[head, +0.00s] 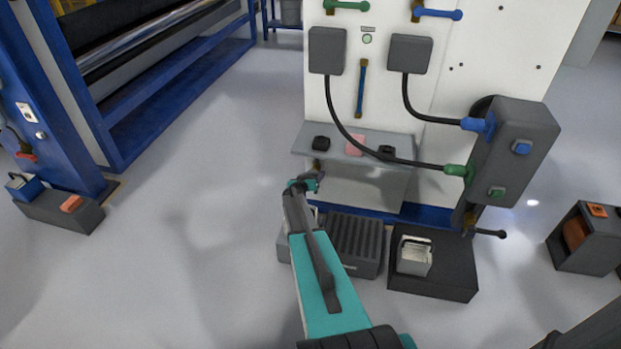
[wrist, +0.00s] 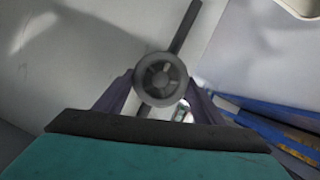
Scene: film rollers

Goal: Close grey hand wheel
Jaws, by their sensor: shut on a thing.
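The grey hand wheel (wrist: 160,79) shows in the wrist view as a round rim with spokes around a hub. A dark bar runs behind it, up to the right and down below. My gripper (head: 306,184) is in front of the shelf's left end in the head view. In the wrist view its two dark fingers stand on either side of the wheel, shut on it. In the head view I cannot make out the wheel at my gripper.
A grey shelf (head: 405,155) with dark and pink blocks juts from the white panel (head: 450,90). Below stand a ribbed grey box (head: 357,240) and a dark box (head: 445,275) with a light container (head: 414,256).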

